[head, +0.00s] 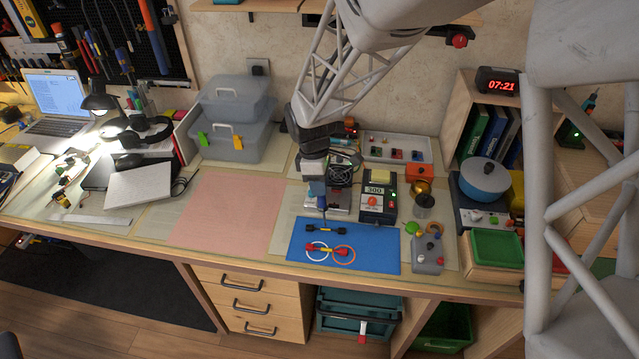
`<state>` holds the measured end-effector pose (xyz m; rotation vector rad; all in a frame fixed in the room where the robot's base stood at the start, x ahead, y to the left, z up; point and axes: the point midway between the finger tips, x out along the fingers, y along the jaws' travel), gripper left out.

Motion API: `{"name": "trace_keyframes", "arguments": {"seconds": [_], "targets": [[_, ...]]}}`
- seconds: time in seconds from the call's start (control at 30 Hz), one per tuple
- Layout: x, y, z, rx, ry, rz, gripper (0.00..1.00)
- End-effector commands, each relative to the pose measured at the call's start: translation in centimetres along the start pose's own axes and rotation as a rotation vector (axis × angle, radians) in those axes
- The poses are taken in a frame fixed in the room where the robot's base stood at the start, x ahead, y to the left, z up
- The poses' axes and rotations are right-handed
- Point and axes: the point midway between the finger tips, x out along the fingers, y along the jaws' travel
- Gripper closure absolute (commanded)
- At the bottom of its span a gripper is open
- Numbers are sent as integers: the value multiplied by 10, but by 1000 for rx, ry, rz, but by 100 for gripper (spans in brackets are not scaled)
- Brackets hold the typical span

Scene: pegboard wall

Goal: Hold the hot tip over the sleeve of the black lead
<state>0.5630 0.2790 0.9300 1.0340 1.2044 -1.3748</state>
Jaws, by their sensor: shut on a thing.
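My gripper (317,188) points down over the back edge of the blue mat (378,257), in front of the back wall. It is shut on a dark, slim tool whose thin tip (323,212) points down at the mat. On the mat below the tip lies a short black piece with yellow ends (325,229), which looks like the black lead with its sleeve. The tip looks close above it, but the exact gap cannot be told. Nearer the front lie a red piece (328,249), a white loop (311,257) and an orange loop (351,257).
A station with a lit display (378,200) stands right of my gripper, with a fan-like unit (341,172) behind. A grey box with knobs (428,255) and small round parts sit right of the mat. The pink mat (225,213) to the left is bare.

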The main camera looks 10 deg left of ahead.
Motion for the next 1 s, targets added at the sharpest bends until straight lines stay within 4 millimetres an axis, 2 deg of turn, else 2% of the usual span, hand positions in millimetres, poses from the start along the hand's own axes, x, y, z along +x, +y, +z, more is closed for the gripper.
{"name": "trace_keyframes", "arguments": {"seconds": [0.27, 1.0], "targets": [[-4, 0, 0, 0, 0, 1, 98], [-44, -6, 6, 0, 0, 1, 98]]}}
